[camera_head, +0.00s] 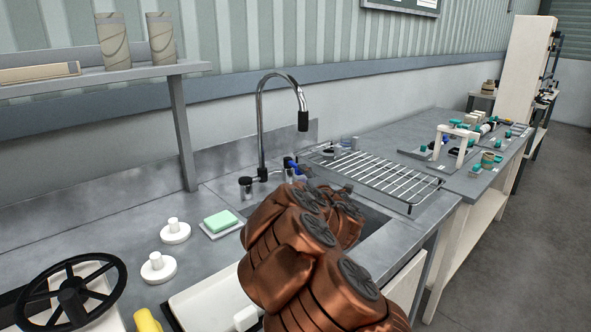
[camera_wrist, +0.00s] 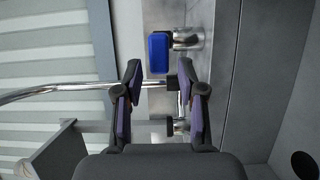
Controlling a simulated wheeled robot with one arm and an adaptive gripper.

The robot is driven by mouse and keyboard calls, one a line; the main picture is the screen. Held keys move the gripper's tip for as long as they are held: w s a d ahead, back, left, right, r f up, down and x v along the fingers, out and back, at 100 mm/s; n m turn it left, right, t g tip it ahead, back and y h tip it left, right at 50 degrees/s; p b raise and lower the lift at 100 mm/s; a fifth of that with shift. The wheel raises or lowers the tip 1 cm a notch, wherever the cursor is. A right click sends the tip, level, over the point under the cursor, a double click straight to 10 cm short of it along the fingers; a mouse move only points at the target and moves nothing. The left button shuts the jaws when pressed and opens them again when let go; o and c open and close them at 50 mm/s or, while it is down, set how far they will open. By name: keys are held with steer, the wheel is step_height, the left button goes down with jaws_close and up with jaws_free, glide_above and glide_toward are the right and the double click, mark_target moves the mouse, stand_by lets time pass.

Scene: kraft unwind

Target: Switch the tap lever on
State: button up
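The chrome gooseneck tap (camera_head: 262,125) stands behind the sink, with a black nozzle at its spout end. Its blue lever (camera_head: 291,165) sits low, to the right of the spout's base, just beyond my arm. In the wrist view the blue lever (camera_wrist: 158,52) is beside a chrome fitting, above the gap between my fingertips and apart from them. My gripper (camera_wrist: 163,88) is open and empty, with purple pads facing each other. Part of the chrome tap shows between and behind the fingers. In the head view my copper-coloured arm hides most of the gripper and part of the sink.
A wire drying rack (camera_head: 385,180) lies right of the sink. Green soap on a dish (camera_head: 222,229), two white knobbed discs (camera_head: 175,234) and a black handwheel (camera_head: 72,292) are to the left. A shelf (camera_head: 100,76) overhangs the left counter; a wall (camera_head: 225,150) stands behind.

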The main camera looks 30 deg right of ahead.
mark_target(296, 165)
steer(key=shift+p+x, duration=0.45)
steer(key=shift+x, duration=3.2)
steer(key=shift+c, duration=0.2)
jaws_close()
